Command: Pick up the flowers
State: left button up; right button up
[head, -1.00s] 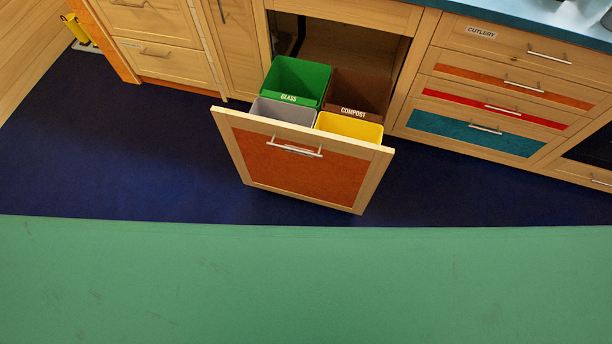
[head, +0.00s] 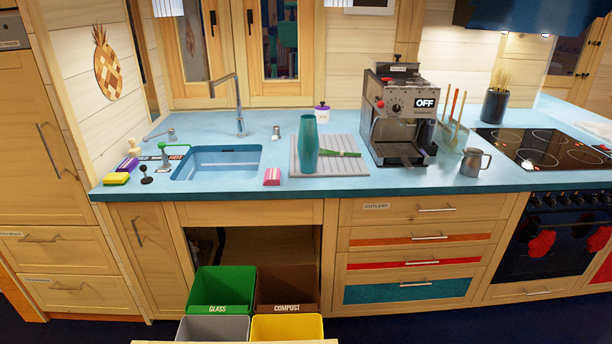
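A thin green stem-like bundle (head: 340,153) lies on the grey ribbed drying mat (head: 345,168) on the counter, just right of a teal vase (head: 308,145). It may be the flowers, but no blossoms can be made out. The vase stands upright on the mat, and its inside cannot be seen. Neither of my grippers is in view.
A blue sink (head: 215,163) is left of the mat and a coffee machine (head: 397,115) is right of it. Below, a pulled-out drawer with green (head: 222,290), brown (head: 287,288), grey and yellow bins juts out in front of the counter.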

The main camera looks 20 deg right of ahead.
aim_at(328, 152)
jog(key=i+l, duration=0.1)
jog(key=l, duration=0.35)
jog(key=i+l, duration=0.1)
jog(key=l, duration=0.35)
jog(key=i+l, duration=0.1)
jog(key=l, duration=0.3)
jog(key=i+l+z, duration=0.1)
jog(key=l, duration=0.35)
